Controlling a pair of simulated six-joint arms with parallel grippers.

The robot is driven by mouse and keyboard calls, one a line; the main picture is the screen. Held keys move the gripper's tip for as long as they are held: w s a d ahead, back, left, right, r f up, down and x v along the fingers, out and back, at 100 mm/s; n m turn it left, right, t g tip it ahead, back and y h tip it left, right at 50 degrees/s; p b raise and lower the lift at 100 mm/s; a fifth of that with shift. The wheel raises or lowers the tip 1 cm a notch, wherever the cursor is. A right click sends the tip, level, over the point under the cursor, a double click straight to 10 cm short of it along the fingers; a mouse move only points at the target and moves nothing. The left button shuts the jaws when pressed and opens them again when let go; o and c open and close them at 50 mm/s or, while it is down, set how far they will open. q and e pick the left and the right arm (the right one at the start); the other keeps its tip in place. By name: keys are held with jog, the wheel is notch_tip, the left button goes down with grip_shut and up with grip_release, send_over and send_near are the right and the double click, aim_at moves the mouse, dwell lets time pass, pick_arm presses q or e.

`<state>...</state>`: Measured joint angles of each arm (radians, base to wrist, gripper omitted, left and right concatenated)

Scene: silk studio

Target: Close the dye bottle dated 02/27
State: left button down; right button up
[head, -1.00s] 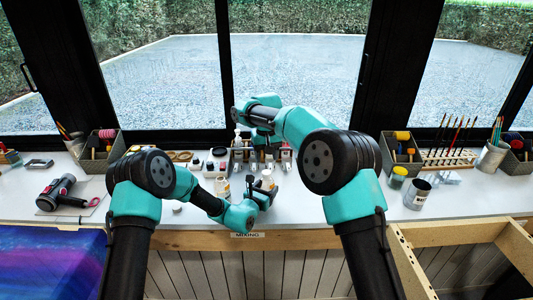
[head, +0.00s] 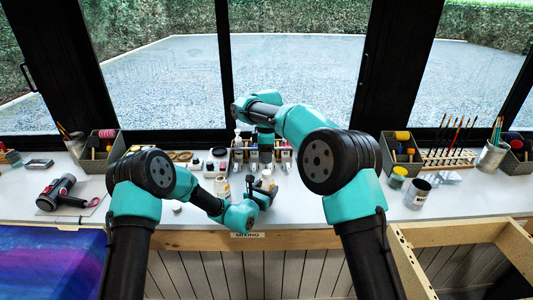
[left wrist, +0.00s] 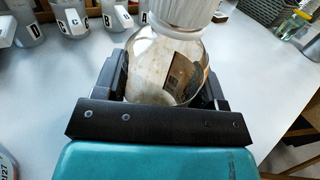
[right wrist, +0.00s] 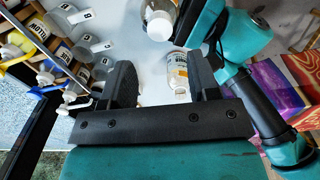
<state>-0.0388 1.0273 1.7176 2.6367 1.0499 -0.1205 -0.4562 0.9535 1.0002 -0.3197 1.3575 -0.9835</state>
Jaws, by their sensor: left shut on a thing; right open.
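My left gripper (left wrist: 163,78) is shut on a clear bottle (left wrist: 150,62) with a ribbed white cap (left wrist: 185,12). It stands upright over the white table, also seen in the head view (head: 267,179); its date is hidden. Another bottle (head: 222,188) stands to its left. At the lower left of the left wrist view, a bottle label (left wrist: 4,168) ending in "2/27" shows. My right gripper (right wrist: 161,72) is open and empty, pointing down near the bottle rack. The right wrist view shows a labelled bottle (right wrist: 178,73) beyond its fingers and the held bottle's white cap (right wrist: 159,27).
A small white round piece (head: 177,208) lies on the table at left. A rack of lettered bottles (right wrist: 75,55) stands behind the grippers. A dark tool (head: 60,192) lies far left; a metal can (head: 417,194) stands at right.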

aim_at(266, 172)
jog(key=shift+n, duration=0.3)
jog(key=shift+f, duration=4)
jog(key=c, duration=1)
jog(key=shift+o, duration=0.2)
jog(key=m, duration=1.1)
jog(key=shift+m, duration=0.3)
jog(key=o, duration=1)
